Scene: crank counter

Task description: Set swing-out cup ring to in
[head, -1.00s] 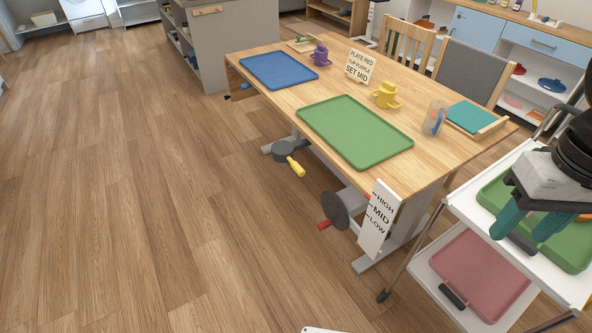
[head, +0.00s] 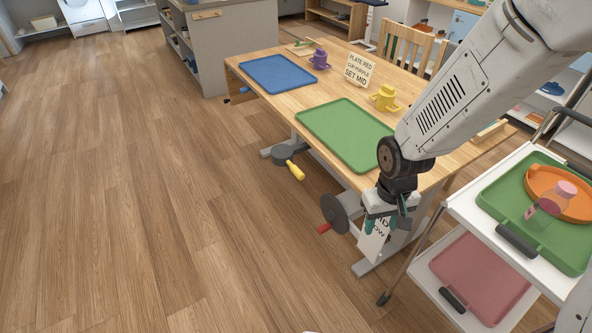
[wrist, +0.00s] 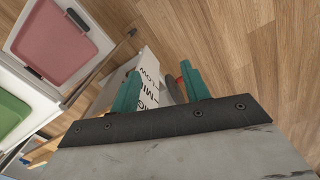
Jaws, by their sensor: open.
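A dark grey round part with a yellow handle (head: 295,170) sits low at the table's front side, outside the top's edge. A blue-handled part (head: 243,88) shows at the table's left end. I cannot tell for sure which part is the swing-out cup ring. My gripper (head: 387,226) is open and empty, pointing down near the table's right front corner, by the white height sign (head: 372,246). In the wrist view my teal fingers (wrist: 158,75) are apart, with the sign (wrist: 149,80) showing between and beyond them; contact cannot be told.
A grey disc with a red handle (head: 325,228) is just left of my gripper. A white cart (head: 465,205) stands right. The floor left is clear.

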